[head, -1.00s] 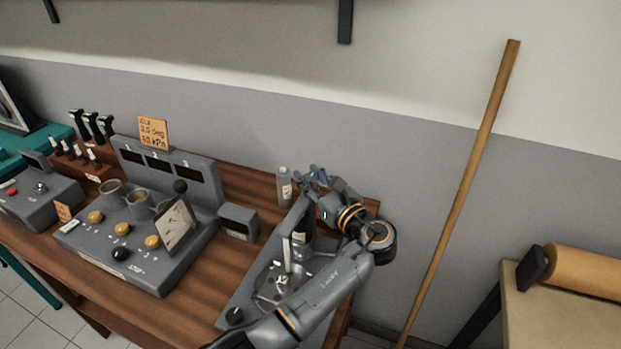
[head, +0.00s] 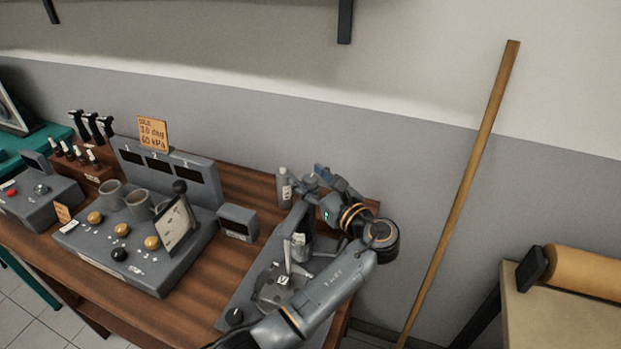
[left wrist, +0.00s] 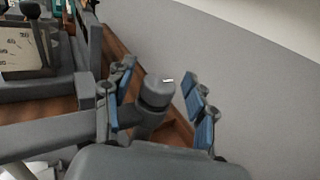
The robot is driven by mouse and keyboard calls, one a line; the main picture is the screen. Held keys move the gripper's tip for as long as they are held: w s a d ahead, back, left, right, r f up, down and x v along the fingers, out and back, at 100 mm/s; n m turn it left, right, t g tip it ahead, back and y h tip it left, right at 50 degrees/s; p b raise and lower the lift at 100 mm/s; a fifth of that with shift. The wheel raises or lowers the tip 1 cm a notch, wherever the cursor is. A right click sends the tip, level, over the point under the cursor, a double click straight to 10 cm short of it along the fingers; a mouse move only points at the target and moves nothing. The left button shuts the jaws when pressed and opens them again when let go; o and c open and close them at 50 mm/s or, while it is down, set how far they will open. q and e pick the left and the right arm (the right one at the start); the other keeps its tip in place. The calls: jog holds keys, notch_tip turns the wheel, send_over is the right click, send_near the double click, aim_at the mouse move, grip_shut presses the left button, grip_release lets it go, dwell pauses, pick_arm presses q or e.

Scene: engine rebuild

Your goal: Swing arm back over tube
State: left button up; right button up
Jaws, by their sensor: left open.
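My left gripper (head: 320,181) is open over the back of the test stand on the bench. In the left wrist view its blue-padded fingers (left wrist: 163,98) are spread on either side of a grey round-topped post (left wrist: 158,92). Whether a finger touches it, I cannot tell. A grey bar, seemingly the swing arm (left wrist: 55,137), runs left from the post; in the head view it shows as a grey arm (head: 294,219). A dark upright piece, perhaps the tube (head: 299,243), stands under it, partly hidden. My right gripper is not in view.
A grey bottle (head: 284,188) stands close left of my gripper. A display box (head: 237,223) and a control console (head: 130,255) with mugs and a tilted gauge are further left. A wooden pole (head: 462,185) leans on the wall at right.

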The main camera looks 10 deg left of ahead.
pick_arm(q)
notch_tip(320, 180, up, 10)
dwell(0.5)
jog(key=shift+f, duration=0.1)
